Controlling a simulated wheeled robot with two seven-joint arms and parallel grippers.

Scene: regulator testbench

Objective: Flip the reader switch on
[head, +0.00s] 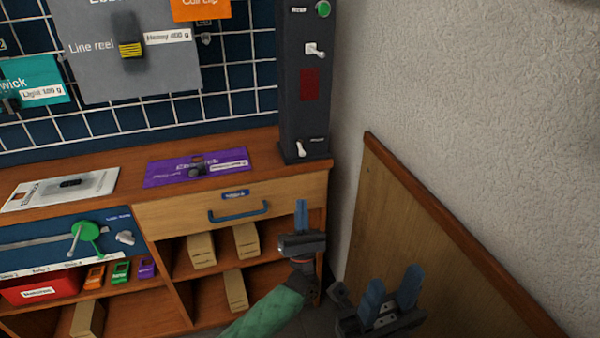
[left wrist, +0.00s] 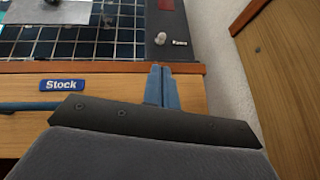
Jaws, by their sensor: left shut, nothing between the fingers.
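A tall dark panel (head: 288,100) stands on the right end of the bench, against the wall. Low on it is a small pale toggle switch (head: 300,149) with a small label too blurred to read surely. A second pale toggle (head: 315,50) sits higher up. The low toggle also shows in the left wrist view (left wrist: 160,38), ahead of the fingers. My left gripper (head: 300,205) is shut and empty, in front of the drawer and below the panel, apart from both toggles. My right gripper (head: 393,285) is open and empty, at the lower right.
The panel also has a green button (head: 323,9) and a dark red window (head: 310,84). The drawer (head: 165,217) has a blue handle (head: 238,212). A purple card (head: 170,170) lies on the bench. A wood board (head: 400,220) leans along the right wall.

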